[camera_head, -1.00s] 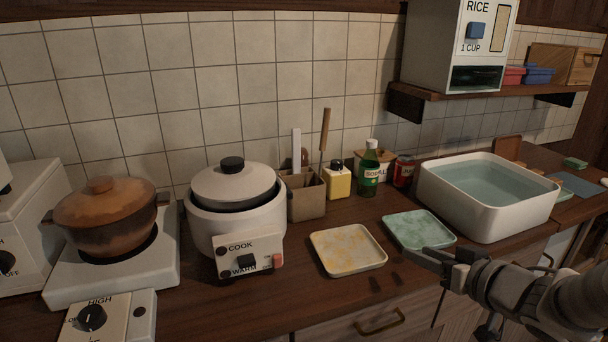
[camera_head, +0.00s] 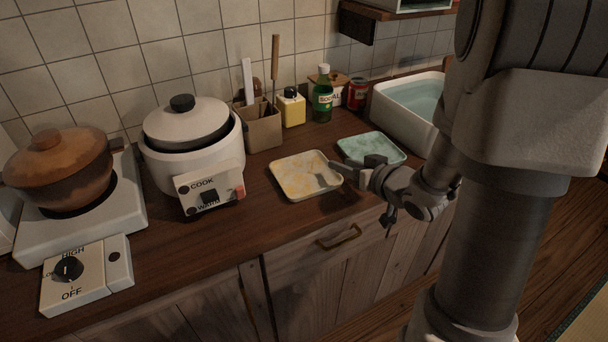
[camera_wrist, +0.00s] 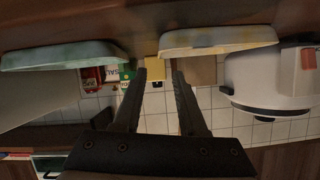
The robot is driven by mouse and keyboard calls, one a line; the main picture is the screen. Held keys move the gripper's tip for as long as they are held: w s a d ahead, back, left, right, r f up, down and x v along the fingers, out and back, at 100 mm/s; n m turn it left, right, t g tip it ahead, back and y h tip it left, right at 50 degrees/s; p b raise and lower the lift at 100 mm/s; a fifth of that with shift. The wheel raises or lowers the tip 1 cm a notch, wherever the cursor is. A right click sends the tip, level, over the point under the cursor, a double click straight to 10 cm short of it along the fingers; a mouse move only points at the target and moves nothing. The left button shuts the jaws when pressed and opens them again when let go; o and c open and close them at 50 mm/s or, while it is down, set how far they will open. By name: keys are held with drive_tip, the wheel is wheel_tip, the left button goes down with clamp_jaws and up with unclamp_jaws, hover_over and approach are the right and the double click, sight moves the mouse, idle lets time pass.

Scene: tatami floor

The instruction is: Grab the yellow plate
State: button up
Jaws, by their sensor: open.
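The yellow plate (camera_head: 303,178), a shallow square dish with mottled yellow glaze, lies flat on the dark wooden counter, right of the rice cooker. My gripper (camera_head: 345,165) is at the plate's right side, close to its right rim; I cannot tell whether a finger touches it. In the wrist view, which is upside down, the plate (camera_wrist: 220,39) shows edge-on just beyond the fingertips and mostly to the right of them. The gripper's two fingers (camera_wrist: 159,76) are spread with nothing between them.
A green plate (camera_head: 371,149) lies just right of and behind the yellow one. The rice cooker (camera_head: 190,150) stands to the left. A utensil holder (camera_head: 262,130), yellow bottle (camera_head: 291,108) and green bottle (camera_head: 322,95) stand behind. A white water basin (camera_head: 400,118) is at the right.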

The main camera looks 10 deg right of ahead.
sight(327, 160)
drive_tip(key=b+x, duration=0.2)
drive_tip(key=x, duration=0.5)
drive_tip(key=shift+w+f, duration=0.2)
drive_tip(key=shift+c, duration=0.2)
clamp_jaws()
drive_tip(key=shift+s+f, duration=0.1)
idle(1.0)
